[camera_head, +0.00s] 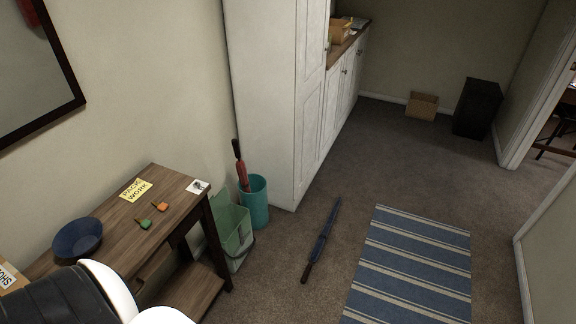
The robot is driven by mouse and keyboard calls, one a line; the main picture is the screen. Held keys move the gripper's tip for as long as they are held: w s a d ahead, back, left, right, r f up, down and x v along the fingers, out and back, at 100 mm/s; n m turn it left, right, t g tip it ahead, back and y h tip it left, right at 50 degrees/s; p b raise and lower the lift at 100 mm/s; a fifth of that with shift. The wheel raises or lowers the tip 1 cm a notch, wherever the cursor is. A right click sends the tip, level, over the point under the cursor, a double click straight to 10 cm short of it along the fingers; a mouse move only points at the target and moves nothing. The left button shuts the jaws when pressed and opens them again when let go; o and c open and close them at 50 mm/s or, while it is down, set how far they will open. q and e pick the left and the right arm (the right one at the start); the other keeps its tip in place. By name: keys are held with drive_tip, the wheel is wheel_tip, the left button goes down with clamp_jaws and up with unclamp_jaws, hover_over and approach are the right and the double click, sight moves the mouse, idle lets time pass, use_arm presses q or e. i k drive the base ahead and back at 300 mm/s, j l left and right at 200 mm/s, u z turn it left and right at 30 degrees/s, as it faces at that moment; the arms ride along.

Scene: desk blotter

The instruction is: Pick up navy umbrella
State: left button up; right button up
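The navy umbrella (323,237) lies folded on the brown carpet, between the teal bin and the striped rug. Its dark handle points toward the bottom of the view and its tip points up toward the cabinets. Nothing touches it apart from the floor. Neither gripper is in view. A black and white part at the bottom left looks like my own body.
A wooden desk (125,228) with a blue bowl (78,238) stands at left. A teal bin (256,203) holds a red umbrella (241,168), beside a green bin (232,232). A blue striped rug (412,265) lies right. Open carpet surrounds the navy umbrella.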

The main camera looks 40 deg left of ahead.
sight(316, 251)
drive_tip(key=u, duration=0.8)
drive_tip(key=i+j+u, duration=0.3)
drive_tip(key=i, duration=0.25)
drive_tip(key=i+j+u, duration=0.25)
drive_tip(key=i, duration=0.35)
drive_tip(key=l+z, duration=0.1)
drive_tip(key=z, duration=0.8)
